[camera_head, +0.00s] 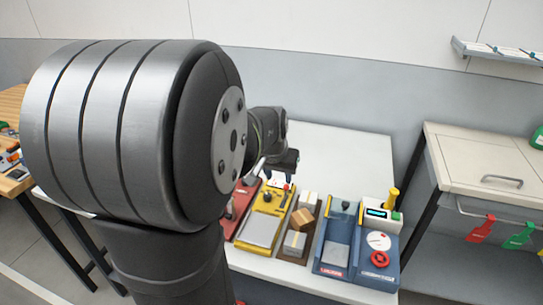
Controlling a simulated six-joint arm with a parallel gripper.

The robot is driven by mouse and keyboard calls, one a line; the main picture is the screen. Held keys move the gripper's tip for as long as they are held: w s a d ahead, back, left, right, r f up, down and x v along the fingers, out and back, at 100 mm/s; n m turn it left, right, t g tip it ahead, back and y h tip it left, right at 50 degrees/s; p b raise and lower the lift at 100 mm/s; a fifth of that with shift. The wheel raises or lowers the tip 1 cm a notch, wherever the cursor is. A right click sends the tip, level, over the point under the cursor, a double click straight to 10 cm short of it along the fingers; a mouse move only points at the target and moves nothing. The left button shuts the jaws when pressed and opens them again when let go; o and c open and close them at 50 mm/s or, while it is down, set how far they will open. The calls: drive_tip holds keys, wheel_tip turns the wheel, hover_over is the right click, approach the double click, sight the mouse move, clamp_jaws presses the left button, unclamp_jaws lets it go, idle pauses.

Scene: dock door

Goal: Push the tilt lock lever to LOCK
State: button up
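No lever with a readable LOCK mark shows, so I cannot tell which control is the tilt lock lever. Candidates are a dark-knobbed lever (345,206) on the blue unit (331,269), a dark knob (267,198) on the yellow unit (247,246), and a small grey lever (230,208) on the red unit (240,198) at the left. My gripper (278,181) points down over the back of the yellow unit, close to its dark knob. I cannot tell whether it touches anything or whether its small fingers are apart. My own arm hides much of the left side.
The units stand on a white table (350,145), clear behind them. Brown and white boxes (303,219) sit between the yellow and blue units. A cabinet (490,160) stands further right.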

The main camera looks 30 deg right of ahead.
drive_tip(key=v, duration=0.7)
drive_tip(key=shift+r, duration=0.3)
drive_tip(key=shift+a, duration=0.1)
drive_tip(key=o, duration=0.6)
drive_tip(key=shift+w+d, duration=0.2)
drive_tip(key=shift+d, duration=0.05)
drive_tip(key=o, duration=0.7)
drive_tip(key=shift+w+d+r+g+y, duration=0.15)
drive_tip(key=shift+w+d+r+g, duration=0.05)
drive_tip(key=shift+w+d, duration=0.35)
drive_tip(key=shift+w+d+r+g+y, duration=0.15)
drive_tip(key=shift+w+d+g, duration=0.05)
drive_tip(key=shift+w+d, duration=0.4)
drive_tip(key=w+d+g+y, duration=0.2)
drive_tip(key=w+d, duration=0.3)
wheel_tip(320, 180, down, 9)
drive_tip(key=shift+d+f, duration=0.1)
drive_tip(key=shift+f, duration=0.15)
drive_tip(key=shift+r, duration=0.1)
